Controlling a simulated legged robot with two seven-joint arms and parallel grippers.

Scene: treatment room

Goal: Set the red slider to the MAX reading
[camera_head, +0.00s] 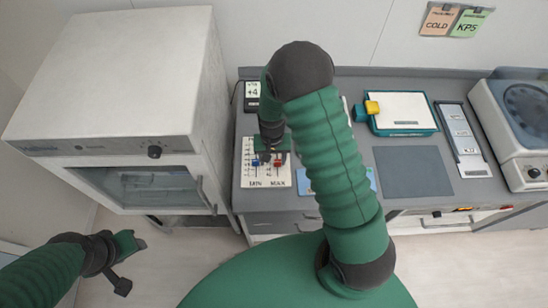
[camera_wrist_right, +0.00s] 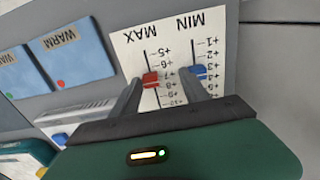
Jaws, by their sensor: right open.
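The red slider knob (camera_head: 278,163) sits on a white scale panel (camera_head: 249,180) above the word MAX; a blue knob (camera_head: 256,163) is beside it, above MIN. In the right wrist view the red knob (camera_wrist_right: 151,79) is near the +7 mark and the blue knob (camera_wrist_right: 198,72) near +3. My right gripper (camera_wrist_right: 161,83) is open over the panel, with the red knob between its fingers, closer to the left one. Contact cannot be told. My left gripper (camera_head: 128,263) is open and empty, away over the floor.
A small display (camera_head: 252,92) reading +4 stands behind the panel. Blue WARM cards (camera_wrist_right: 66,53) lie beside it. A teal tray (camera_head: 430,117), a grey mat (camera_head: 413,171) and a white device (camera_head: 515,125) are to the right. A white cabinet (camera_head: 120,80) stands left.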

